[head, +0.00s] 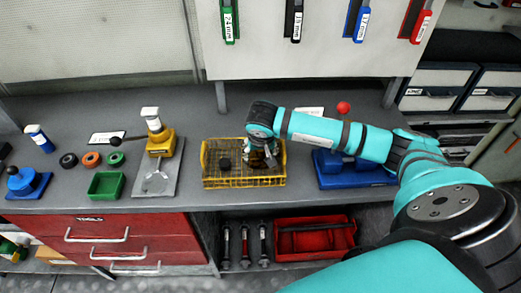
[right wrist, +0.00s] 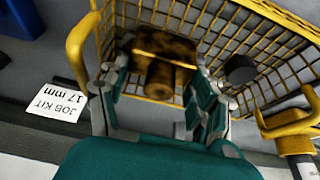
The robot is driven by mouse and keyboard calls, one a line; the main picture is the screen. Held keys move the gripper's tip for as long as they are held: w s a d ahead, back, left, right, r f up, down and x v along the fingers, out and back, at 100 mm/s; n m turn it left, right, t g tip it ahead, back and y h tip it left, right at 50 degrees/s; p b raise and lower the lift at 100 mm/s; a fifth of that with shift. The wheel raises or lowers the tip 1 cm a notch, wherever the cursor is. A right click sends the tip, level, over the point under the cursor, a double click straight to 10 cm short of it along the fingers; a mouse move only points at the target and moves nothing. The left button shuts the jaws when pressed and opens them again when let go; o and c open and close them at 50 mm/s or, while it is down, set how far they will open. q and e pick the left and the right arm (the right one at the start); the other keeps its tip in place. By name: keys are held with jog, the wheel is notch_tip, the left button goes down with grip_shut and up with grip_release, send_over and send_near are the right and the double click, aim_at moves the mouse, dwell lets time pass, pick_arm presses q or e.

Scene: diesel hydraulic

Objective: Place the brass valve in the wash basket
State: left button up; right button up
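The wash basket is a yellow wire basket (head: 212,183) on the grey bench, near the middle of the head view; its mesh also fills the top of the right wrist view (right wrist: 222,28). My right gripper (head: 264,158) points down into the right half of the basket. The brass valve (right wrist: 166,65), brown and stained, sits between the two fingertips (right wrist: 160,58) in the right wrist view. Whether the valve touches the basket floor is hidden. My left gripper is out of view.
A dark round part (head: 224,163) lies in the basket's left half. A yellow press-like fixture (head: 160,141) stands left of the basket, beside a green tray (head: 106,186). A blue case (head: 345,172) lies to the right, below my arm. A job card (right wrist: 56,102) lies beside the basket.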

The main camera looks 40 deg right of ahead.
jog(key=shift+o, duration=0.6)
jog(key=shift+r+p, duration=0.3)
jog(key=b+v, duration=0.3)
jog(key=v, duration=0.8)
jog(key=shift+s+r, duration=0.15)
jog(key=shift+r, duration=0.15)
jog(key=shift+a, duration=0.15)
